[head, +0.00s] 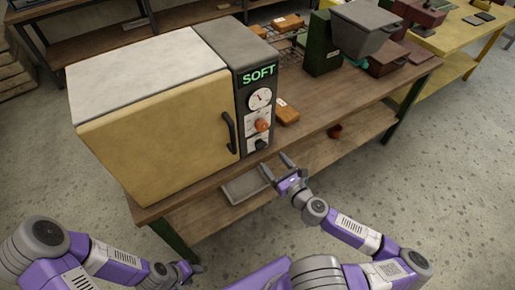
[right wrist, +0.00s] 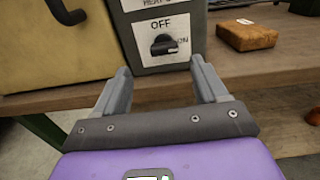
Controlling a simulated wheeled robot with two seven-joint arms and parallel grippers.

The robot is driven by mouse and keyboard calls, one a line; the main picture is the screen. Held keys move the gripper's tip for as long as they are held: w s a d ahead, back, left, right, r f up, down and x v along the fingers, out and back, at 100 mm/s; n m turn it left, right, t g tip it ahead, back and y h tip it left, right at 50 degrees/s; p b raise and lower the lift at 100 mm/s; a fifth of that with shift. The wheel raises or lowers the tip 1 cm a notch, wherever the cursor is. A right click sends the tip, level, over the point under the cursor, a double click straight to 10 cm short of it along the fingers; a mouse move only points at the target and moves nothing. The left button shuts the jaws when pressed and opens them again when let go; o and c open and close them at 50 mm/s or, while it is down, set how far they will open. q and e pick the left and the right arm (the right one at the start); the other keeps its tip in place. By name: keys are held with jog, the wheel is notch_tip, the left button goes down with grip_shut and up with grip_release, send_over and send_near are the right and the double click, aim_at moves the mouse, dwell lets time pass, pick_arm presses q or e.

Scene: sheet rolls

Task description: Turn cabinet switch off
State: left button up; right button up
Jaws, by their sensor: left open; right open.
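The cabinet (head: 150,125) is a yellow box with a grey control panel on the right, standing on a wooden bench. Its black switch (head: 261,144) is low on the panel. In the right wrist view the switch (right wrist: 170,45) sits on a white plate with OFF above and ON at its right; its handle points right, towards ON. My right gripper (head: 276,164) is open and empty, just in front of and below the switch, apart from it. Its fingertips (right wrist: 160,66) frame the switch's lower area. My left gripper (head: 188,270) is open, low in front of the bench, far from the panel.
Above the switch are an orange knob (head: 262,125), a gauge (head: 260,98) and a lit SOFT sign (head: 259,74). A black door handle (head: 229,132) juts out left of the panel. An orange-brown block (head: 287,115) lies right of the cabinet. A grey tray (head: 245,186) is on the lower shelf.

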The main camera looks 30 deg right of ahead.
aim_at(263, 147)
jog(key=w, duration=0.7)
jog(key=shift+w, duration=0.25)
jog(key=c, duration=1.1)
jog(key=shift+o, duration=0.2)
